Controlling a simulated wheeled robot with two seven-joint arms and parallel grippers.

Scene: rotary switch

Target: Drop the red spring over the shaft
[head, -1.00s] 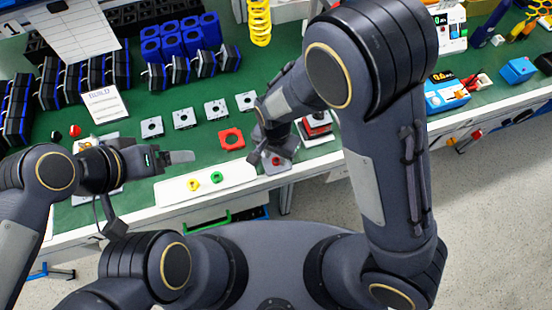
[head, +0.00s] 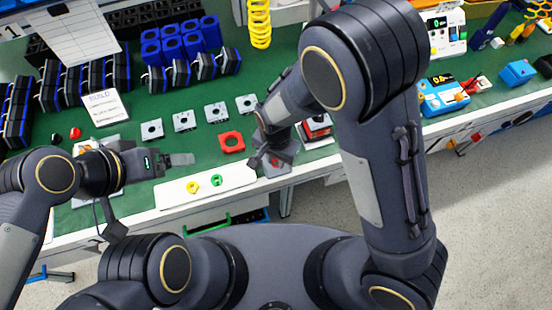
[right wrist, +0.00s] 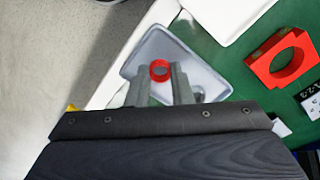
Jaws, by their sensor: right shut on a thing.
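The red spring (right wrist: 160,70) shows as a small ring between the fingertips of my right gripper (right wrist: 162,84), which is shut on it above a grey tray (right wrist: 186,52). In the head view my right gripper (head: 268,158) is low over this tray at the bench's front edge, with a bit of red (head: 277,161) at its tips. My left gripper (head: 180,160) is over the bench at the left, pointing right; its finger gap is unclear. I cannot make out the shaft; my left arm partly covers a grey fixture (head: 84,147) there.
A red square part with a round hole (head: 231,142) lies left of my right gripper. A white board with yellow and green rings (head: 204,187) is at the front edge. Grey square plates (head: 184,121) lie behind. A red-and-black device (head: 317,128) stands close right of the gripper.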

